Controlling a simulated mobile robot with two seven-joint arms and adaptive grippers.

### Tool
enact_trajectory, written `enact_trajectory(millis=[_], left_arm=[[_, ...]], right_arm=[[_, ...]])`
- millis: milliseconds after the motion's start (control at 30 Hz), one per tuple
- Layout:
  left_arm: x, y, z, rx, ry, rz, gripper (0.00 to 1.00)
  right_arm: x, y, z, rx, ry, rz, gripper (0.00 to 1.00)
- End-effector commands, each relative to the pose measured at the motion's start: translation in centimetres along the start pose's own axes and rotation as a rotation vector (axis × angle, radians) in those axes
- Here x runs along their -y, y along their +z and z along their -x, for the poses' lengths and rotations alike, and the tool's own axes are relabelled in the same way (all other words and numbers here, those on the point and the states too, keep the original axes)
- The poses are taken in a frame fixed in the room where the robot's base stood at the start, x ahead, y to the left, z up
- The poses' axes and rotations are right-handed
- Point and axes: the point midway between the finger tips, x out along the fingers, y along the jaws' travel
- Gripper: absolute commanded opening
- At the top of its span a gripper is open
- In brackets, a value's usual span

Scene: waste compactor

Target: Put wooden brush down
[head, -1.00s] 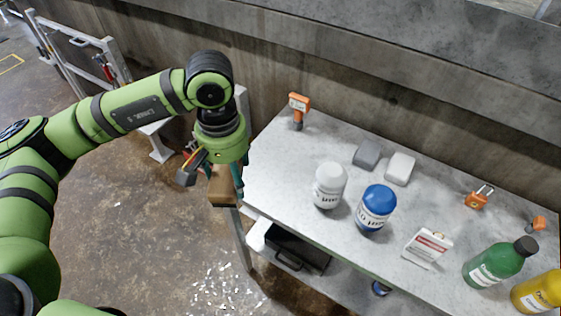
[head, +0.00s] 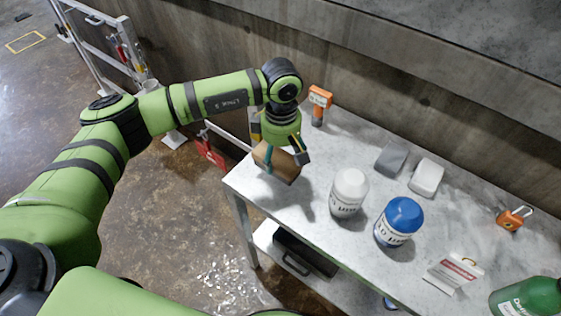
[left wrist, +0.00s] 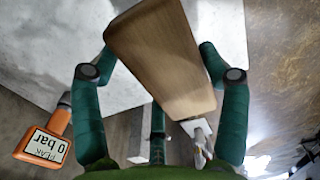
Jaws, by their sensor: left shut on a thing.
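The wooden brush (head: 277,163) is a brown block held by my left gripper (head: 272,157) over the left end of the grey table. In the left wrist view the brush (left wrist: 160,60) is a smooth wooden block, tilted, between the two green fingers of the gripper (left wrist: 160,85). The gripper is shut on it. In the head view the brush overlaps the tabletop; whether it touches it I cannot tell. The brush's far side is hidden. My right gripper is not in view.
Beside the brush stand an orange gauge (head: 319,103), a white jar (head: 349,193) and a blue-lidded jar (head: 398,222). Grey (head: 391,158) and white (head: 426,177) blocks lie behind. An orange padlock (head: 512,219), a card (head: 453,272) and a green bottle (head: 527,299) are at right.

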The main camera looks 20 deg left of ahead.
Motion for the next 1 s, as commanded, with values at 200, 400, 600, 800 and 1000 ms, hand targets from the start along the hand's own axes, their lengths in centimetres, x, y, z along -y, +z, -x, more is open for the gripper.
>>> enact_trajectory(millis=[200,400,600,800,1000], left_arm=[[0.1,0.0,-2.8,0.000,-0.006,0.000,0.49],[0.0,0.0,-3.6,-0.001,-0.001,-0.002,0.49],[0.1,0.0,-3.9,-0.001,-0.001,-0.002,0.49],[0.1,0.0,-3.9,-0.001,-0.002,-0.002,0.99],[0.1,0.0,-3.9,-0.001,-0.002,-0.002,0.99]], right_arm=[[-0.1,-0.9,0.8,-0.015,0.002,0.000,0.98],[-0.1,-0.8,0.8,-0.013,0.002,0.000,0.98],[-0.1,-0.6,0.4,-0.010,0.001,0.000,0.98],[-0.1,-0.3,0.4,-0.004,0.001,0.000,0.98],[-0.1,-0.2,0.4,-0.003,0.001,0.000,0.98]])
